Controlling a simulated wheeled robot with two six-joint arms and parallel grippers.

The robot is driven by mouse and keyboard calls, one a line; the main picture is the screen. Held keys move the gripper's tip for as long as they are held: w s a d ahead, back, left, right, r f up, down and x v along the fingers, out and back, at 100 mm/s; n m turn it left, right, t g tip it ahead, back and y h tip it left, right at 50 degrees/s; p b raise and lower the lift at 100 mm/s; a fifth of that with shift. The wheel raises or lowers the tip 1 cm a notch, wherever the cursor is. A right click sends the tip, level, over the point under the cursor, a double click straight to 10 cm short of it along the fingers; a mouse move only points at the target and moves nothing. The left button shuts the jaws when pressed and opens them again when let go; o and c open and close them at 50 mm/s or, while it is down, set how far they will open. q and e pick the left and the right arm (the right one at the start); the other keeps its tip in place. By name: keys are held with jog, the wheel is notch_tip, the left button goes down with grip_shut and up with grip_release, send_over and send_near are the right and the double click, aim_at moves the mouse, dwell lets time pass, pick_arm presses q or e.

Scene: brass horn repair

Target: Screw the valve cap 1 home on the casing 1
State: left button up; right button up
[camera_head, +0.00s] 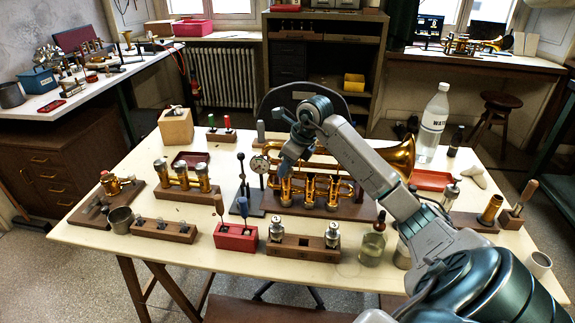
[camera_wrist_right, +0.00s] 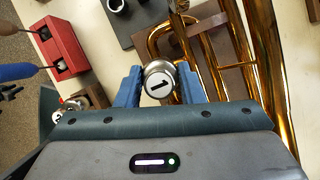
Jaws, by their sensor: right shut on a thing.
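The valve cap 1 (camera_wrist_right: 158,82), silver with a black "1" on its round top, sits between the blue fingers of my right gripper (camera_wrist_right: 159,88) in the right wrist view. In the head view my right gripper (camera_head: 284,166) points down over the leftmost valve of the brass horn (camera_head: 399,158), apparently the casing 1 (camera_head: 285,193). The gripper is shut on the cap. The gripper hides the cap in the head view. The cap hides the casing mouth in the wrist view, so I cannot tell whether its thread is engaged. My left gripper is not in view.
A wooden block (camera_head: 303,248) with two silver capped parts stands in front of the horn. A red block (camera_head: 236,238) with tools is left of it. A dropper bottle (camera_head: 372,246) and water bottle (camera_head: 433,124) stand to the right.

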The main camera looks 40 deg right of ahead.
jog(key=shift+c, duration=0.6)
jog(key=m+h+p, duration=0.1)
jog(key=m, duration=0.3)
jog(key=shift+a+h, duration=0.1)
jog(key=shift+h, duration=0.2)
jog(key=shift+m, duration=0.6)
jog(key=m+h+p, duration=0.1)
jog(key=m, duration=0.2)
jog(key=shift+a+r+h, duration=0.1)
jog(key=shift+a+h, duration=0.05)
jog(key=shift+h, duration=0.15)
jog(key=shift+m+g+h, duration=0.3)
jog(key=shift+m, duration=0.8)
